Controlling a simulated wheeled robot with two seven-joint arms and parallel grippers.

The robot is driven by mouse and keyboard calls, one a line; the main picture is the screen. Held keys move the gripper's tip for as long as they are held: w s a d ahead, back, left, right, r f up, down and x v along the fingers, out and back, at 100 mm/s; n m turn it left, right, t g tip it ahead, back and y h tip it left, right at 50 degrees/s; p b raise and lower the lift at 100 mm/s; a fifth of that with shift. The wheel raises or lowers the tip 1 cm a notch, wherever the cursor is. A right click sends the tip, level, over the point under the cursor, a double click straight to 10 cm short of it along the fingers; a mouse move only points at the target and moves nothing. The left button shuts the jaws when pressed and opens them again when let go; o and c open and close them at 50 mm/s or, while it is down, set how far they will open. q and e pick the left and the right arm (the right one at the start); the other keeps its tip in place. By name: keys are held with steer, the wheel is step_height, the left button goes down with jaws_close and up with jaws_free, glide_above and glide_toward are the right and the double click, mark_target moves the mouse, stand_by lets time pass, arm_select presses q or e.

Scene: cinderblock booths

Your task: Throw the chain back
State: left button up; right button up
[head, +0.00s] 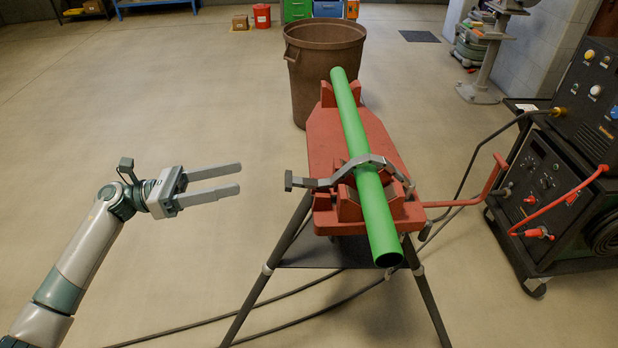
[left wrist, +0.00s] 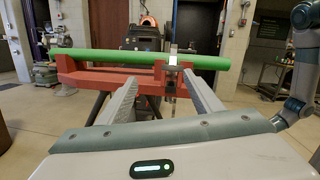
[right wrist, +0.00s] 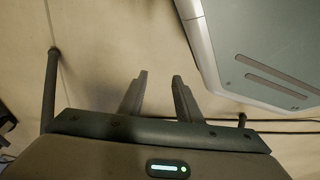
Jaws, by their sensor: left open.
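The grey chain (head: 358,163) lies across the top of a green pipe (head: 352,117) in the red chain vise (head: 322,142). Its end with a small block (head: 290,180) sticks out left past the vise. My left gripper (head: 240,177) is open and empty, left of that end and apart from it, fingers pointing right. In the left wrist view, the pipe (left wrist: 105,56) and chain (left wrist: 173,58) show beyond the open fingers (left wrist: 162,76). My right gripper (right wrist: 160,76) shows only in its wrist view, fingers apart, empty, over floor.
The vise stands on dark tripod legs (head: 270,262). A red handle (head: 484,190) juts out on its right. A brown bin (head: 304,73) stands behind. A black welding machine (head: 552,170) stands at right. Cables cross the floor. The floor at left is clear.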

mark_target(295, 179)
arm_select(q)
steer(key=m, duration=0.1)
steer(key=s+m+g, duration=0.1)
steer(key=r+m+g+y, duration=0.1)
steer(key=shift+s+a+m, duration=0.25)
steer(key=shift+s+m, duration=0.05)
arm_select(e)
steer(key=shift+d, duration=0.1)
arm_select(q)
steer(key=shift+d, duration=0.15)
steer(key=d+p, duration=0.5)
steer(key=d, duration=1.1)
steer(key=shift+r, duration=0.1)
steer(key=shift+d, duration=0.6)
arm_select(e)
steer(key=w+a+r+t+y, duration=0.1)
steer(key=w+a+r+t, duration=0.2)
steer(key=w+a+t, duration=0.1)
steer(key=shift+w+a+r, duration=0.25)
steer(key=shift+w+a, duration=0.05)
steer(key=shift+a, duration=0.3)
